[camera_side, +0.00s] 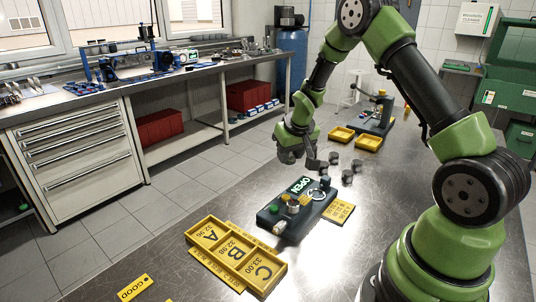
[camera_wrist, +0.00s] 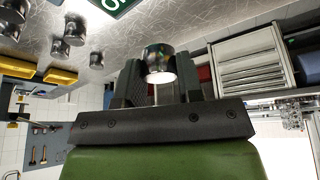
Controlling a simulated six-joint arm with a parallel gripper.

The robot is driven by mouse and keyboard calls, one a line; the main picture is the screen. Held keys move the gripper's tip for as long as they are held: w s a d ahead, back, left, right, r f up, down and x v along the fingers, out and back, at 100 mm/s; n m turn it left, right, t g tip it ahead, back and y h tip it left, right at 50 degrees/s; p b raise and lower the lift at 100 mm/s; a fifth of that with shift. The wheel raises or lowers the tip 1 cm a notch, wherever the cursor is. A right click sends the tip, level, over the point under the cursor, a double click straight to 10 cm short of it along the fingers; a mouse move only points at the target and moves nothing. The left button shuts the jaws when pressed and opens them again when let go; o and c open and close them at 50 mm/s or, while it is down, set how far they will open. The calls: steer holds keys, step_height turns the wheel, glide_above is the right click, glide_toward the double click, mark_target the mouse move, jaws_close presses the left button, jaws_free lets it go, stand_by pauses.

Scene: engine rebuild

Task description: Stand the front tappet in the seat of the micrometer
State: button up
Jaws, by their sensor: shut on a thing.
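My gripper (camera_wrist: 157,85) is shut on the front tappet (camera_wrist: 157,62), a short shiny metal cylinder held between the two dark fingers in the wrist view. In the side view my gripper (camera_side: 314,158) is above the table, behind the micrometer and apart from it. The held tappet is too small to make out clearly there. The micrometer (camera_side: 268,217) is a dark blue-grey block with brass-coloured parts (camera_side: 293,204) in its middle and a lit green OPEN display (camera_side: 299,186). Whether its seat holds anything is too small to tell. A corner of the display also shows in the wrist view (camera_wrist: 110,5).
Several loose tappets (camera_side: 357,165) stand near the gripper; they also show in the wrist view (camera_wrist: 74,28). A yellow A-B-C tray (camera_side: 261,290) stands in front of the micrometer. A yellow card (camera_side: 338,211) lies beside it. Yellow bins (camera_side: 369,142) and another fixture (camera_side: 376,117) are behind.

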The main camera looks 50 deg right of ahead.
glide_above(314, 192)
steer(key=s, duration=0.1)
steer(key=shift+s+a+f, duration=0.1)
steer(key=shift+a, duration=0.25)
steer(key=shift+s+f, duration=0.1)
steer(key=shift+f, duration=3.2)
steer(key=o, duration=0.9)
steer(key=shift+d, duration=0.1)
steer(key=shift+c, duration=0.2)
steer(key=shift+r, duration=0.15)
